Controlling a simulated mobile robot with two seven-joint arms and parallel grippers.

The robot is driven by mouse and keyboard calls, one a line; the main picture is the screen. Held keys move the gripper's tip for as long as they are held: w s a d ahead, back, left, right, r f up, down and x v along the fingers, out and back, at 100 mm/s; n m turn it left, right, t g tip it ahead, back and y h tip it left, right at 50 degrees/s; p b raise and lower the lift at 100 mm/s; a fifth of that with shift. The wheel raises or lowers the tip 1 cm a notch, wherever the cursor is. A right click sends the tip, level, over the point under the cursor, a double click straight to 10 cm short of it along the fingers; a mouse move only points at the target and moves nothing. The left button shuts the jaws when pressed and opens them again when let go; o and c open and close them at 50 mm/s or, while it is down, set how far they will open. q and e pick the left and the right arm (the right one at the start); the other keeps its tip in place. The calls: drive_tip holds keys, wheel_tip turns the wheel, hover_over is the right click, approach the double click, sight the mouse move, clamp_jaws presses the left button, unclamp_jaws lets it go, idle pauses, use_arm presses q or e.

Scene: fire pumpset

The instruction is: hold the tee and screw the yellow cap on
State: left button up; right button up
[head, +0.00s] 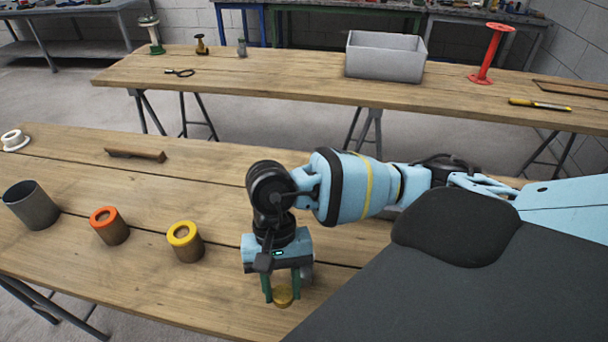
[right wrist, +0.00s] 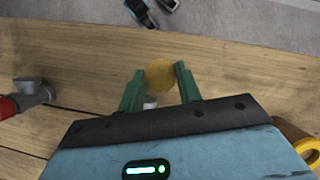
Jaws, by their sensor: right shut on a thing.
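My right gripper (head: 283,288) points down close over the near table, its green fingers shut on a round brass-yellow cap (head: 284,297). In the right wrist view the cap (right wrist: 160,75) shows as a disc between the fingertips (right wrist: 159,82). A small pale piece shows just below it there; I cannot tell what it is. A grey pipe fitting with a red end (right wrist: 34,92), possibly the tee, lies at the left of the right wrist view, apart from the gripper. In the head view it is hidden behind my arm. I cannot make out my left gripper.
A yellow-rimmed cylinder (head: 188,246), an orange-rimmed cylinder (head: 111,230) and a grey cup (head: 34,208) stand left of the gripper. A wooden bar (head: 135,154) and a white flanged part (head: 14,140) lie farther back. The far table holds a grey bin (head: 385,60) and red stand (head: 488,55).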

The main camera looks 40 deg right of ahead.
drive_tip(key=w+d+r+n, duration=0.1)
drive_tip(key=n, duration=0.1)
drive_tip(key=w+d+r+n+h, duration=0.1)
drive_tip(key=r+n, duration=0.1)
drive_tip(key=w+d+r+n+h, duration=0.1)
drive_tip(key=w+r+n, duration=0.1)
drive_tip(key=shift+d+r+g, duration=0.2)
drive_tip(key=shift+d+g, duration=0.05)
drive_tip(key=shift+g, duration=0.05)
use_arm(q)
drive_tip(key=shift+c, duration=0.2)
drive_tip(key=c, duration=0.4)
drive_tip(key=shift+o, duration=0.2)
drive_tip(key=shift+w, duration=0.15)
use_arm(e)
drive_tip(key=shift+s+d, duration=0.15)
drive_tip(key=shift+s, duration=0.05)
